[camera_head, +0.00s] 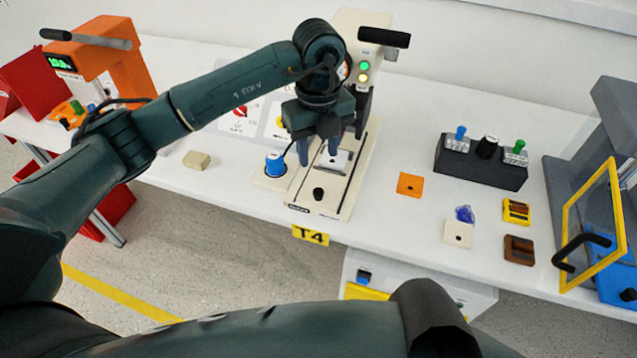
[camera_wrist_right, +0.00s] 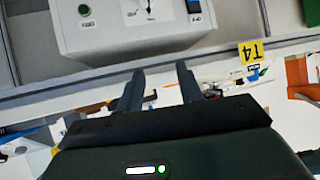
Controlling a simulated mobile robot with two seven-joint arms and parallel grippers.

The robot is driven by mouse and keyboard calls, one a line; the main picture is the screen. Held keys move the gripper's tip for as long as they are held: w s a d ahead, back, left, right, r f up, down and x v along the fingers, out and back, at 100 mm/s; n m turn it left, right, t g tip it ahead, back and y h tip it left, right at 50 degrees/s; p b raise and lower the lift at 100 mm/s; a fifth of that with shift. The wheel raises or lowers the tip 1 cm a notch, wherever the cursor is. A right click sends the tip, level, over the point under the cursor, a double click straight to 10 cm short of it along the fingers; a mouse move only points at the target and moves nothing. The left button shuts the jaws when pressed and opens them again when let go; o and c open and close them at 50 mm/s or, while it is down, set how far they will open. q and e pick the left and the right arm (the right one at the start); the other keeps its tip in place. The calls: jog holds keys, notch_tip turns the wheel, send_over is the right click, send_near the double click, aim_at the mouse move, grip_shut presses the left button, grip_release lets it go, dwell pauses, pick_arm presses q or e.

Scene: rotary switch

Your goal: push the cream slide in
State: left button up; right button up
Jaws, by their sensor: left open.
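The cream slide (camera_head: 327,193) lies in the long cream base of the T4 station, with a black knob (camera_head: 318,194) near its front end. A pale block (camera_head: 335,161) sits behind the knob. My left gripper (camera_head: 319,153) is open, pointing down over the station behind the knob, its fingers apart near the block. I cannot tell whether they touch it. The gripper hides part of the station behind it. My right gripper (camera_wrist_right: 158,84) shows in the right wrist view, open with nothing between its fingers. The slide cannot be made out there.
A blue knob (camera_head: 275,164) stands just left of the slide. The cream press column with green lights (camera_head: 364,66) and a black handle (camera_head: 384,37) rises behind. To the right lie an orange plate (camera_head: 410,184) and a black switch box (camera_head: 482,163). The front table edge carries the T4 label (camera_head: 310,235).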

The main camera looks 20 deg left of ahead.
aim_at(318, 191)
pick_arm(q)
notch_tip(318, 191, down, 11)
jog(key=shift+r+p, duration=0.1)
jog(key=shift+p, duration=0.35)
jog(key=shift+c, duration=0.4)
grip_shut()
